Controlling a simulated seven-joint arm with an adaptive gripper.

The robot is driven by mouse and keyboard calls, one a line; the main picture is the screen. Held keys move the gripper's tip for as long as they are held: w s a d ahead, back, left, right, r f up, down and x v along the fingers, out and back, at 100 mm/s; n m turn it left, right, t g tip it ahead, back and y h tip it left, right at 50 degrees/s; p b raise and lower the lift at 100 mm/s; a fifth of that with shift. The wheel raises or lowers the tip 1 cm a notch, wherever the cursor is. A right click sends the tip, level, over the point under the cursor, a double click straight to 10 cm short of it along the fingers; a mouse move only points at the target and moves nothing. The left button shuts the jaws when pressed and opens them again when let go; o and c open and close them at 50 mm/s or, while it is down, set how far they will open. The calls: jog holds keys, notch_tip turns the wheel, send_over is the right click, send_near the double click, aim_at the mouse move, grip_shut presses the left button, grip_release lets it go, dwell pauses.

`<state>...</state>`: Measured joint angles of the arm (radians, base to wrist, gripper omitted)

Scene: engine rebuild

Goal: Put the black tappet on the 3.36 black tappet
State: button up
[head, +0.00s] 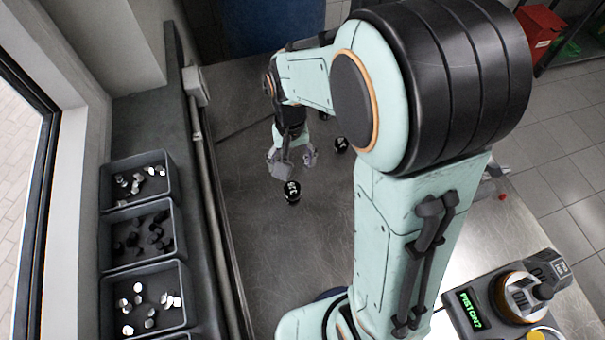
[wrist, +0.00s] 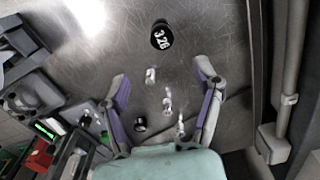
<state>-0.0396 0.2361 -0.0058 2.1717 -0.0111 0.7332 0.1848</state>
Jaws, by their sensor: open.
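A black tappet with a white number on its top (head: 293,192) stands on the metal workbench in the head view, just in front of my gripper (head: 293,164). A numbered black tappet, 3.26 or 3.36, also shows in the wrist view (wrist: 161,36), beyond the fingertips. My gripper (wrist: 161,73) is open, with nothing held between its fingers. Another black tappet (head: 341,145) stands to the right of my gripper in the head view; its number is too small to read. A small black piece (wrist: 140,124) also shows between the fingers, lower down in the wrist view.
Several shiny pieces, including one (wrist: 150,76), show between the fingers. A bin of black tappets (head: 107,252) stands at the left between two bins of silver pieces (head: 107,185) (head: 105,318). A device with a green display (head: 474,308) is at the lower right.

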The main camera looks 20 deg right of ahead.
jog(key=s+r+n, duration=0.1)
jog(key=s+r, duration=0.3)
jog(key=s, duration=0.4)
jog(key=s+r+n, duration=0.1)
jog(key=s+r, duration=0.3)
jog(key=s, duration=0.5)
jog(key=shift+s+a+r+n+y, duration=0.15)
jog(key=shift+s+a+n+y, duration=0.05)
jog(key=shift+n+y, duration=0.2)
